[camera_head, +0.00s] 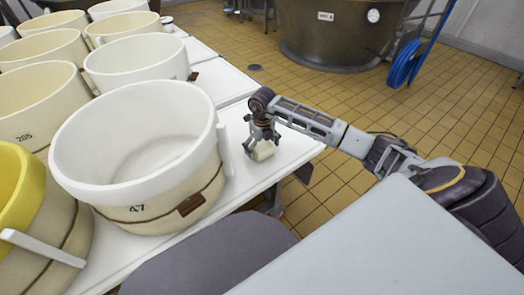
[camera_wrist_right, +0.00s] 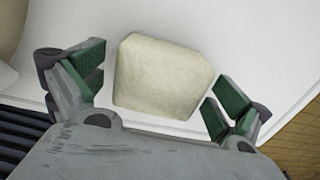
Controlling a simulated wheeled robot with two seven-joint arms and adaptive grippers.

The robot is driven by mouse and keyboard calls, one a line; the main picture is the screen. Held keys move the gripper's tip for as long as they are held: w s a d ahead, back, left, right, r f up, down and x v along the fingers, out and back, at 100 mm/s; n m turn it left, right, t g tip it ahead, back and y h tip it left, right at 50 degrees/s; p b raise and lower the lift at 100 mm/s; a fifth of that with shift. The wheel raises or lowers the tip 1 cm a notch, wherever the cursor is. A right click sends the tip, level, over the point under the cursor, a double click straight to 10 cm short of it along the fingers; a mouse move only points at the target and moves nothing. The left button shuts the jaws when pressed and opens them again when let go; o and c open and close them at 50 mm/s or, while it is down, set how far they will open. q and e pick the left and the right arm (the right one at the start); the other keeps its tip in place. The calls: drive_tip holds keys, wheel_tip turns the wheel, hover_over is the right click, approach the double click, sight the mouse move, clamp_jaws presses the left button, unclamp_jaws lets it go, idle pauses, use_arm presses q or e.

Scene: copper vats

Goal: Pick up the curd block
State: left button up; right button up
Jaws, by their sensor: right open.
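The curd block (camera_head: 263,151) is a small cream block on the white table (camera_head: 287,147), near its right edge. In the right wrist view the curd block (camera_wrist_right: 163,76) lies between the two green-padded fingers, with white surface around it. My right gripper (camera_head: 262,141) is above the block and partly covers it in the head view. In the right wrist view the gripper (camera_wrist_right: 160,92) is open, with a gap between each finger pad and the block. My left gripper is in neither view.
A large white vat marked 47 (camera_head: 175,205) stands close to the left of the block, its handle slat nearest. Several more vats fill the table to the left. The table edge and tiled floor (camera_head: 420,110) lie to the right.

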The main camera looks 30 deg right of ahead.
sight(262, 144)
idle(0.3)
drive_tip(key=shift+r, duration=0.1)
drive_tip(key=c, duration=1.3)
drive_tip(key=shift+r+p, duration=0.3)
drive_tip(key=shift+r, duration=0.5)
wheel_tip(262, 144, up, 3)
drive_tip(key=shift+r+p, duration=0.15)
drive_tip(key=shift+p, duration=0.35)
wheel_tip(262, 144, up, 3)
drive_tip(key=shift+r+p, duration=0.15)
drive_tip(key=shift+p, duration=0.3)
drive_tip(key=shift+r, duration=0.85)
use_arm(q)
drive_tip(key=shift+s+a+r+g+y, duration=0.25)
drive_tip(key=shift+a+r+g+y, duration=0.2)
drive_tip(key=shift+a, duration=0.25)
